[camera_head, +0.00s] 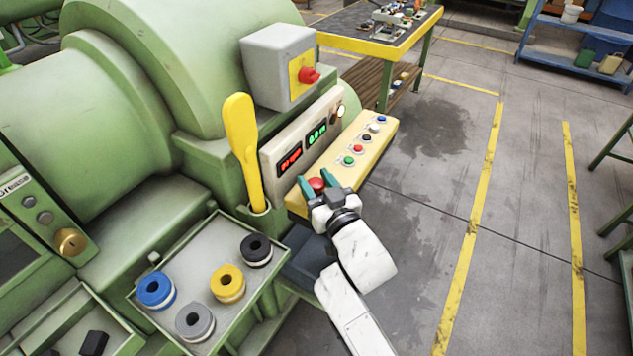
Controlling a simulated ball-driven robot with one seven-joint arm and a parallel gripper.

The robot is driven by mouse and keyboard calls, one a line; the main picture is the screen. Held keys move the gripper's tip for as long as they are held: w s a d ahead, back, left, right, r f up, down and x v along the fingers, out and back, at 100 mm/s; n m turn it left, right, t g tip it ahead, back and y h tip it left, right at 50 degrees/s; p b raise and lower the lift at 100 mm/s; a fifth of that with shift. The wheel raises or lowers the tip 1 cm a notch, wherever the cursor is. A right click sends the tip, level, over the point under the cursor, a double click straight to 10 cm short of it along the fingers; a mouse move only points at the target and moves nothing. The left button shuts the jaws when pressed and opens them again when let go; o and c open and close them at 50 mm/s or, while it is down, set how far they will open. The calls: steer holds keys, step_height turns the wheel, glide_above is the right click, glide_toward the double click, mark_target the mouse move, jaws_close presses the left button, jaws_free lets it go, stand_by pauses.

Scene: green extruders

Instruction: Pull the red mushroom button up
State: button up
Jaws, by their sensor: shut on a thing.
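The red mushroom button (317,184) sits at the near end of the yellow control panel (351,166). My gripper (318,184) is at the button, with its teal fingers on either side of it. The fingers are shut on the button, and its red top shows between them. The lower part of the button and its stem are hidden by the fingers and the panel.
Small coloured buttons (349,160) line the panel beyond my gripper. A yellow lever (243,150) stands to the left, near red and green displays (290,161). A tray (209,250) with coloured rings is at lower left. Open floor (430,210) lies right.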

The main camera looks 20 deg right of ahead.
steer(key=shift+r+p, duration=0.35)
steer(key=shift+r, duration=0.3)
jaws_close()
steer(key=o, duration=1.3)
jaws_free()
steer(key=shift+c, duration=0.2)
steer(key=shift+f, duration=0.1)
steer(key=shift+s, duration=0.55)
steer(key=s+b, duration=0.2)
steer(key=s, duration=0.7)
steer(key=shift+s+d, duration=0.2)
steer(key=shift+s, duration=0.15)
